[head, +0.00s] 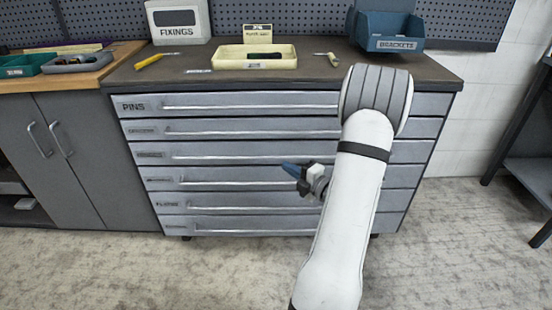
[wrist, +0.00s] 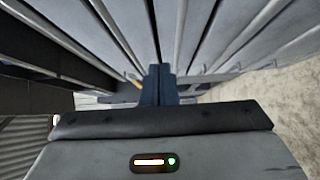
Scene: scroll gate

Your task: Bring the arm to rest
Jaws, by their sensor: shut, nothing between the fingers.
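My white arm reaches forward over the floor at the right of centre in the head view. My gripper (head: 291,169) is partly visible left of the arm, in front of the lower drawers of the grey cabinet (head: 281,207). In the wrist view my gripper (wrist: 158,72) has its dark fingers together with nothing between them. The drawer fronts run up the wrist picture beyond the fingers. All the drawers look closed. I cannot tell the exact gap between the gripper and the drawer fronts.
On the cabinet top stand a cream tray (head: 228,64), a FIXINGS box (head: 180,22) and a blue BRACKETS bin (head: 391,43). A yellow-handled tool (head: 149,61) lies at the left. A grey cupboard (head: 92,150) adjoins on the left. The floor (head: 200,275) in front is clear.

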